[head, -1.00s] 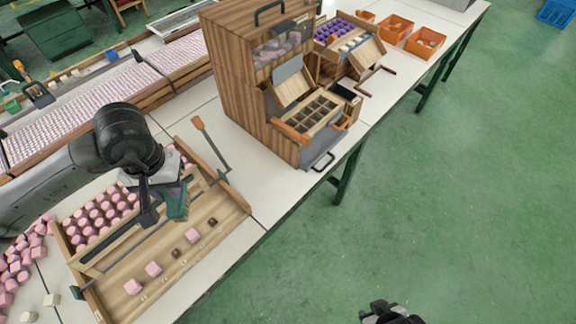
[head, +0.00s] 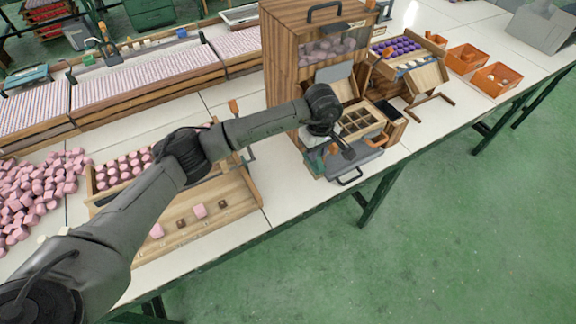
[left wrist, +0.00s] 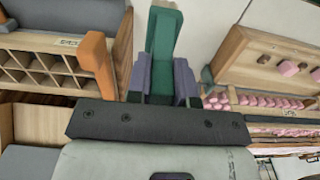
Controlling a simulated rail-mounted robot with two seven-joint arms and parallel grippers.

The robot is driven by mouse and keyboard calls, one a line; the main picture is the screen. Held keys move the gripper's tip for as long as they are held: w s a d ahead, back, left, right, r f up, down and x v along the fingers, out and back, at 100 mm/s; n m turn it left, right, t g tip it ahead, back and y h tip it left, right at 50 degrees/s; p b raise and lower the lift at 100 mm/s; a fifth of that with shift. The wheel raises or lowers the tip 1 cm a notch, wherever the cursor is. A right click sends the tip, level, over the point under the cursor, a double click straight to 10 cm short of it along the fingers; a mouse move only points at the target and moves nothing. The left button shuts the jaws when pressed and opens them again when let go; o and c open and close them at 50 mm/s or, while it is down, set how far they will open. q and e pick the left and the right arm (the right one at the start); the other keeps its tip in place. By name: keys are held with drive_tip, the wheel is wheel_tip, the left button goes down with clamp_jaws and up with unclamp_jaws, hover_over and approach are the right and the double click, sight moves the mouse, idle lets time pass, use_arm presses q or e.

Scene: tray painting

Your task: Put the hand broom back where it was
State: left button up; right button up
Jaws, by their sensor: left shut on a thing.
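My left gripper (head: 347,152) is at the front of the wooden dispenser, beside its divided tray. In the left wrist view its fingers (left wrist: 162,82) are shut on the green hand broom (left wrist: 164,42), which points away from the camera. My right gripper is not in view.
The wooden dispenser (head: 287,70) has a divided tray (head: 362,122) and an orange part (left wrist: 97,58) close to the gripper. A wooden work tray (head: 235,208) with pink blocks lies left, partly behind my arm. White table (head: 285,192) is bare between them.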

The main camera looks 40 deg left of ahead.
use_arm(q)
drive_tip(key=shift+w+a+f+b, duration=0.15)
drive_tip(key=shift+a+f+b, duration=0.35)
drive_tip(key=shift+a+f, duration=2.25)
drive_tip(key=shift+w+a+f+b, duration=0.15)
drive_tip(key=shift+a+f+b, duration=0.35)
drive_tip(key=shift+a+f, duration=2.2)
drive_tip(key=shift+r, duration=0.1)
drive_tip(key=shift+a, duration=0.1)
drive_tip(key=shift+f, duration=0.2)
drive_tip(key=o, duration=0.8)
drive_tip(key=shift+o, duration=0.2)
drive_tip(key=shift+r, duration=0.1)
